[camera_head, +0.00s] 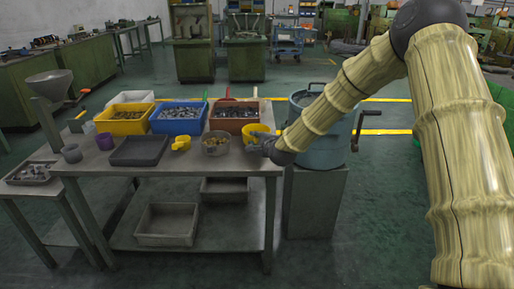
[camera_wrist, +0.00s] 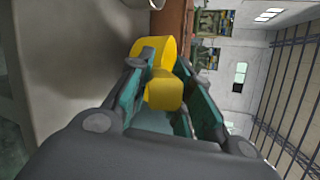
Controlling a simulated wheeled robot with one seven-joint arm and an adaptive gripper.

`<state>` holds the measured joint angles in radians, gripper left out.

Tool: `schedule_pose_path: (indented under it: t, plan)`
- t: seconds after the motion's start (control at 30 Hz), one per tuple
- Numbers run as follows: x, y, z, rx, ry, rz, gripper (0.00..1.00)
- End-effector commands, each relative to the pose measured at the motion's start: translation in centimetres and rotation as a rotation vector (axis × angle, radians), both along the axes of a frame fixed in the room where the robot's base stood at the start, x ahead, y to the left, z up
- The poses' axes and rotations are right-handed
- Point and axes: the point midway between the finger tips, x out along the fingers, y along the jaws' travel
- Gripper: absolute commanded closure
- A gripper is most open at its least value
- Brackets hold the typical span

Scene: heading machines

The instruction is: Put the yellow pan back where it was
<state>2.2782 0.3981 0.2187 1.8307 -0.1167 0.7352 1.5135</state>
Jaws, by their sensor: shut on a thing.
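The yellow pan (camera_head: 258,129) is at the right end of the worktable (camera_head: 240,166), partly hidden by my gripper (camera_head: 268,145) in the head view. In the wrist view my gripper (camera_wrist: 163,72) is shut on the handle of the yellow pan (camera_wrist: 152,46), with one teal-lined finger on each side. The pan's body lies just beyond the fingertips. The head view does not clearly tell whether the pan touches the tabletop. A second yellow cup-like thing (camera_head: 181,143) stands farther left on the table.
A grey pot (camera_head: 215,148) stands just left of my gripper. A dark tray (camera_head: 139,151) lies farther left. Yellow (camera_head: 124,127), blue (camera_head: 177,126) and red-brown (camera_head: 234,124) bins line the back. A teal drum (camera_head: 325,150) on a stand is close at right.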

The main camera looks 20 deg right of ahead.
Motion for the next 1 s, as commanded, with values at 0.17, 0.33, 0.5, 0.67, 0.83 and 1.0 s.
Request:
schedule_pose_path:
  t: [0.17,0.33,0.5,0.67,0.83,1.0]
  plan:
    - [0.2,0.0,-0.7,-0.003,0.0,0.001,1.0]
    - [0.2,0.0,-2.8,-0.003,0.001,0.0,1.0]
    - [0.2,0.0,-3.5,-0.001,0.0,0.0,1.0]
    - [0.2,0.0,-3.5,-0.001,0.0,0.0,1.0]
    - [0.2,-0.1,-3.7,0.0,0.0,0.0,0.63]
    - [0.2,-0.1,-3.6,0.0,0.0,0.0,0.57]
